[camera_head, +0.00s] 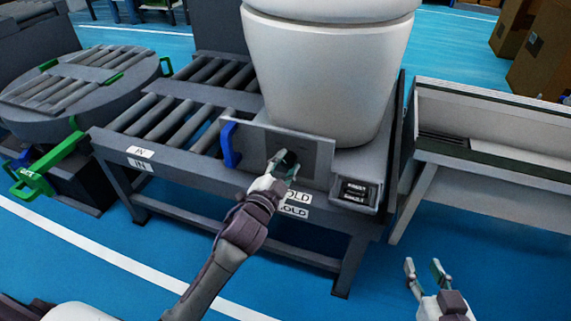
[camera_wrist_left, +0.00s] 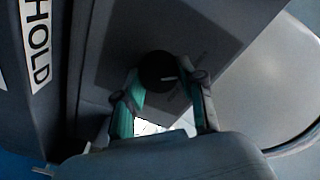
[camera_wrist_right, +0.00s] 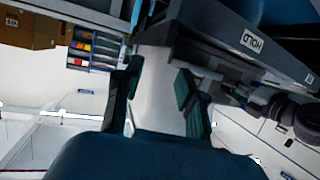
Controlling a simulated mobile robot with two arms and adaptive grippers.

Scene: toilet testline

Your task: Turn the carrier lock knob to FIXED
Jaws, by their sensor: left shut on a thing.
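The carrier lock knob is a round black knob with a light pointer line, seen in the left wrist view (camera_wrist_left: 158,72). It sits on a dark grey panel (camera_head: 316,158) on the front of the roller stand, below the white toilet (camera_head: 325,75). My left gripper (camera_head: 284,163) is at the panel, shut on the knob, with one finger on each side of it in the left wrist view (camera_wrist_left: 165,95). The knob's markings are too dark to read. My right gripper (camera_head: 425,270) is open and empty, away from the stand at the lower right.
A blue handle (camera_head: 230,145) stands left of the panel. A small box with labelled black buttons (camera_head: 355,192) is at the stand's right corner. A round roller turntable with green handles (camera_head: 80,80) is at left, a grey-white bench (camera_head: 490,140) at right. Blue floor is free in front.

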